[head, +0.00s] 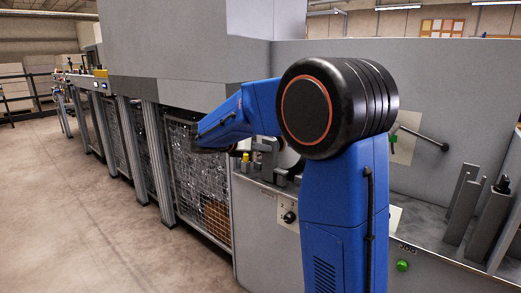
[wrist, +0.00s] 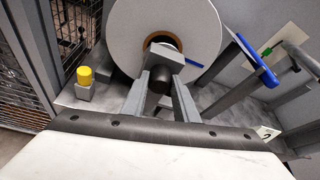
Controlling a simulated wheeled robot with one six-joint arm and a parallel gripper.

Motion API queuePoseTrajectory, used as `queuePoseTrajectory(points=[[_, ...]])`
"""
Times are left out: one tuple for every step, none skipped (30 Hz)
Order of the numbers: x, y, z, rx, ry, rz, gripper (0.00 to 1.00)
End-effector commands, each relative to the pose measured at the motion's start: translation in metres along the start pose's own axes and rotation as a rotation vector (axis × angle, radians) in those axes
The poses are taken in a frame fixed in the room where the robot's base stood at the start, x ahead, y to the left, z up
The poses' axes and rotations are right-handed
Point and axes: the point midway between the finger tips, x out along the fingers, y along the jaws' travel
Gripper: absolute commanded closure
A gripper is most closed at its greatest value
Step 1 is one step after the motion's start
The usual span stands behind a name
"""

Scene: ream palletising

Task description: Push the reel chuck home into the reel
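In the wrist view, the white reel (wrist: 122,32) stands at the top centre, its end face towards me, with a brown core (wrist: 161,38) at its middle. A grey block (wrist: 166,57) with a dark round part (wrist: 158,83), which looks like the reel chuck, sits in front of the core and covers its lower part. My gripper (wrist: 162,74) has its two grey fingers on either side of the dark round part. Whether they press on it or only flank it is unclear, as is how deep the chuck sits. In the head view, my blue arm hides the gripper and reel.
A yellow-capped post (wrist: 85,76) stands left of my gripper, beside a mesh guard (wrist: 75,20). A blue-handled lever (wrist: 257,61) and grey bars are on the right. The head view shows a long machine (head: 255,215) and open floor (head: 90,210) at left.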

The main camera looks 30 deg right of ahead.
Motion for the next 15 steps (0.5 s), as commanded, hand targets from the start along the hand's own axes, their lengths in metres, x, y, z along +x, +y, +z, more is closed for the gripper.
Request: queuePoseTrajectory(points=[[0.000,0.000,0.000,0.000,0.000,0.000,0.99],[0.000,0.000,0.000,0.000,0.000,0.000,1.00],[0.000,0.000,0.000,0.000,0.000,0.000,1.00],[0.000,0.000,0.000,0.000,0.000,0.000,1.00],[0.000,0.000,0.000,0.000,0.000,0.000,1.00],[0.002,0.000,0.001,0.000,0.000,0.000,1.00],[0.003,0.000,0.001,0.000,0.000,-0.001,1.00],[0.005,0.000,0.002,0.000,0.000,-0.001,1.00],[0.009,0.000,0.004,0.000,0.000,-0.002,1.00],[0.012,0.000,0.005,0.000,0.000,-0.002,1.00],[0.015,0.000,0.006,0.000,0.001,-0.002,1.00],[0.021,0.000,0.008,0.000,0.001,-0.002,1.00],[0.024,0.000,0.010,0.001,0.001,-0.002,1.00],[0.028,0.000,0.011,0.001,0.001,-0.002,1.00],[0.031,0.000,0.013,0.001,0.001,-0.002,1.00]])
